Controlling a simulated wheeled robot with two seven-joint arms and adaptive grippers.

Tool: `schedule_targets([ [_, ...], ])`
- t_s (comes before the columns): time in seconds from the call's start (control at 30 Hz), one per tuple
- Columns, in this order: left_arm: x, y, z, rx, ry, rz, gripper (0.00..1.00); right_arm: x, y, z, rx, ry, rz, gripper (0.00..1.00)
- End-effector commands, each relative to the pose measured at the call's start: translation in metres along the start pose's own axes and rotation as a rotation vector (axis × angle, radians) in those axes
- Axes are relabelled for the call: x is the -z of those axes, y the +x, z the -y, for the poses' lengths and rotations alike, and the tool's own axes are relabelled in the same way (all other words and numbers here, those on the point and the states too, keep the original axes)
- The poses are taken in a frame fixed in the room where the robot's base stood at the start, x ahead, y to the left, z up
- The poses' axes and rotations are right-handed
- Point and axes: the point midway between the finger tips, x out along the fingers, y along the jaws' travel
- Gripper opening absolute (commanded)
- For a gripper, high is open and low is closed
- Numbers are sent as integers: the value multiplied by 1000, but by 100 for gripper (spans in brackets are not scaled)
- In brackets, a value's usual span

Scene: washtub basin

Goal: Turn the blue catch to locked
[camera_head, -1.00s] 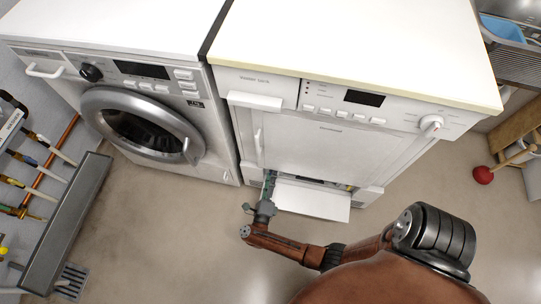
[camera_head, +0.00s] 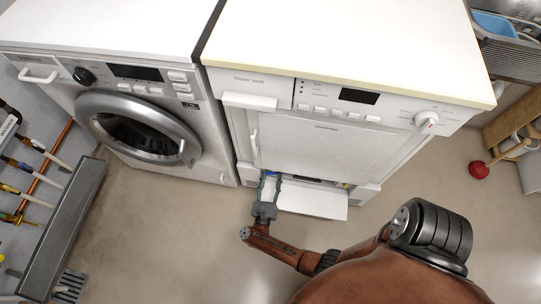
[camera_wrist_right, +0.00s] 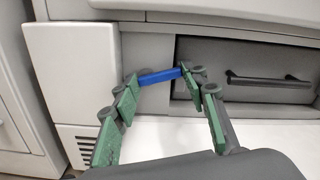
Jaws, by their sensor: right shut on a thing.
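The blue catch (camera_wrist_right: 160,76) is a short blue bar at the left end of a dark grey panel, low on the machine's front. In the right wrist view it lies nearly level, its right end slightly higher. My right gripper (camera_wrist_right: 160,80) has its green-padded fingers at the two ends of the bar and is shut on it. The finger pads hide the bar's ends. In the head view my right gripper (camera_head: 271,180) reaches into the low opening of the right machine (camera_head: 300,145), and a trace of blue shows between its fingers. My left gripper is not in view.
A white flap (camera_head: 312,203) hangs open below the opening. A dark bar handle (camera_wrist_right: 270,79) is on the grey panel right of the catch. A front-loading washer (camera_head: 205,150) stands close on the left. The floor in front is clear.

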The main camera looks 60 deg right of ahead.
Motion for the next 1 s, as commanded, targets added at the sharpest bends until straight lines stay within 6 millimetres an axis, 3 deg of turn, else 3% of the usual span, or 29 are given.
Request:
schedule_targets([
  [0.4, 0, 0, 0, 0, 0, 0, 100, 6, -1, 0, 0, 260, -3, 16],
  [1.0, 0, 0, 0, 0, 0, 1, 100, 7, -1, -1, 1, 334, -3, 16],
])
